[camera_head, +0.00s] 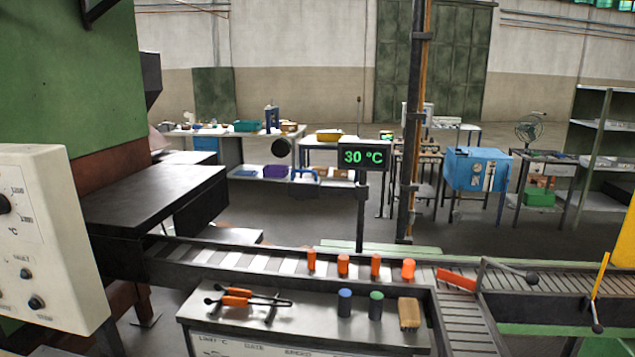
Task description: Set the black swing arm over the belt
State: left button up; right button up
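A thin black swing arm (508,268) with a dark knob at its right end is at the junction on the right of the conveyor belt (215,257). It slants down to the right from a short grey post beside the side chute. I cannot tell exactly how much of it lies over the belt. A second arm, yellow with a dark lower end (600,275), stands steeply tilted at the far right. Several orange cylinders stand on or along the belt, including one near the middle (343,265). Neither of my grippers is in view.
A bench (260,325) in front holds orange-handled tongs (245,298), a blue-topped cylinder (345,303), a green-topped cylinder (376,305) and a tan block (409,313). An orange-red bar (456,279) lies at the junction. A control box (45,240) stands left. A post carries a "30 °C" display (363,157).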

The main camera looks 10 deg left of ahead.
aim_at(300, 189)
jog(key=i+j+z, duration=0.35)
jog(key=j+z, duration=0.15)
jog(key=i+j+z, duration=0.1)
jog(key=j+z, duration=0.15)
jog(key=j, duration=0.2)
